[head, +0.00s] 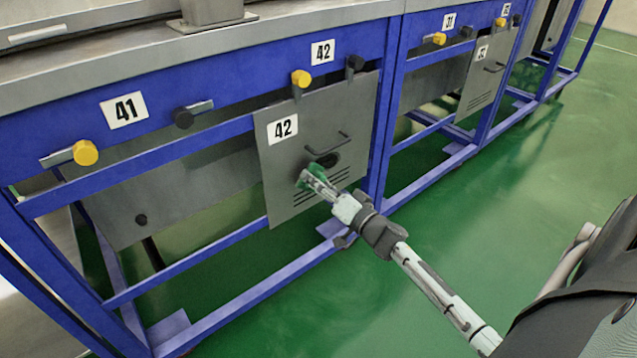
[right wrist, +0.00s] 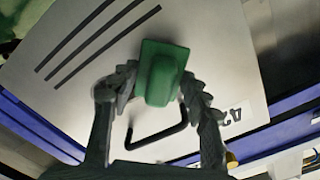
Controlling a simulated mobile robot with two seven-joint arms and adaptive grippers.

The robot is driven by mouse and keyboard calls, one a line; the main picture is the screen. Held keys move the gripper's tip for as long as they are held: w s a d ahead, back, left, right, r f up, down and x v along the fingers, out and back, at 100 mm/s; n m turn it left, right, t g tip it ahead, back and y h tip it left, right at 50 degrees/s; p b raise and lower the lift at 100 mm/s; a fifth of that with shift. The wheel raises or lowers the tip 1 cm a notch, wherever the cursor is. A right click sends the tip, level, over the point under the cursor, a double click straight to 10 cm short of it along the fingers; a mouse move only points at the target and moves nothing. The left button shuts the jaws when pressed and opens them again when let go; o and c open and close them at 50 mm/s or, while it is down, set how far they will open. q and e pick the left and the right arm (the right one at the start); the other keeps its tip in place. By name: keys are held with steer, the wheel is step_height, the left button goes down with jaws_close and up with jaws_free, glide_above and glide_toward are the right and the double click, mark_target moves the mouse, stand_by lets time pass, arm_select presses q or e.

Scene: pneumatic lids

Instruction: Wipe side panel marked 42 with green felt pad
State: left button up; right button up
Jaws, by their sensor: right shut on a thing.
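The grey side panel marked 42 (head: 284,170) hangs on the blue frame in the head view, with a black handle (head: 330,146) and slots low down. A dark patch (head: 328,159) shows on it below the handle. My right gripper (head: 319,181) is shut on the green felt pad (head: 309,174), in front of the panel just left of that patch. In the right wrist view the pad (right wrist: 162,72) sits between the fingers, over the panel (right wrist: 75,45) between slots and handle. I cannot tell whether the pad touches the panel. My left gripper is out of view.
A panel (head: 175,190) below label 41 (head: 124,110) hangs tilted at the left. Yellow (head: 301,78) and black knobs (head: 355,64) stick out above the panels. Blue posts (head: 387,120) and rails border the panel. Green floor (head: 520,200) is clear at the right.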

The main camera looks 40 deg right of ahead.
mark_target(330, 159)
steer(key=shift+w, duration=0.8)
steer(key=shift+w+d+r, duration=0.1)
steer(key=shift+w+d, duration=0.1)
steer(key=shift+d, duration=1.85)
steer(key=shift+w+d, duration=0.15)
steer(key=shift+d, duration=1.9)
